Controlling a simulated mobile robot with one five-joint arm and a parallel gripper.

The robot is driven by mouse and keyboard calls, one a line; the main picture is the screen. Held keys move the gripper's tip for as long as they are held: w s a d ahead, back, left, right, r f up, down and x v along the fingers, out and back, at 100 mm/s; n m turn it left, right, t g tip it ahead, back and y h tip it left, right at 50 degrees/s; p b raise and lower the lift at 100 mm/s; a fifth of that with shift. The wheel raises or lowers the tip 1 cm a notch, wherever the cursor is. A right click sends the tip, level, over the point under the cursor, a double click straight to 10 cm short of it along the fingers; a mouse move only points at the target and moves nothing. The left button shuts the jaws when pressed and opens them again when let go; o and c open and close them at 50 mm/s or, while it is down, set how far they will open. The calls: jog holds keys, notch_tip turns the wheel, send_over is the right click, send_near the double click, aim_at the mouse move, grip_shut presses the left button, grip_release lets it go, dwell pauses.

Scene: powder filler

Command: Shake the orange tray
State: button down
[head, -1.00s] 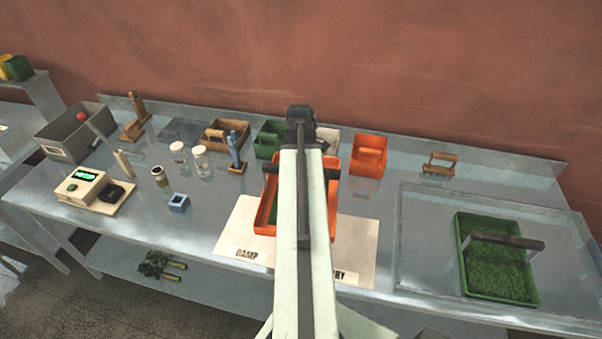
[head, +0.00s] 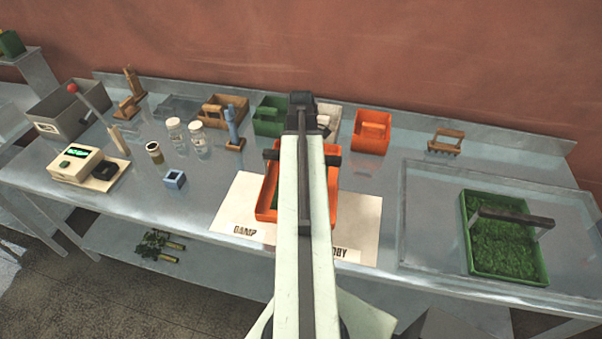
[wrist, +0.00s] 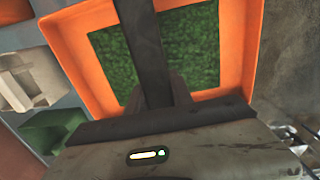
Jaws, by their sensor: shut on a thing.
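The orange tray (head: 263,193) is at the middle of the bench, over a pale sheet with a "DAMP" label, largely covered by my arm. A dark handle bar (head: 271,154) crosses it. In the wrist view the orange tray (wrist: 88,62) has sloping orange walls around a green textured bottom or fill, with the dark handle bar (wrist: 146,45) running across. My gripper (wrist: 168,95) is shut on that bar. In the head view the fingers are hidden behind my arm. I cannot tell whether the tray touches the sheet.
A green tray of green material (head: 505,250) stands in a clear-walled area at right. Orange (head: 371,130) and green (head: 268,112) boxes stand behind. Left are jars (head: 196,135), a blue block (head: 175,180), scales (head: 88,165) and a grey bin (head: 62,118). Bench space between is partly clear.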

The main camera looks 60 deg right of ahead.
notch_tip(320, 180, up, 7)
jog(key=p, duration=0.6)
jog(key=shift+f, duration=0.25)
jog(key=a, duration=0.5)
jog(key=d, duration=0.5)
jog(key=shift+d, duration=0.15)
jog(key=shift+a, duration=2.8)
jog(key=d, duration=0.5)
jog(key=shift+d, duration=0.3)
jog(key=shift+a, duration=0.15)
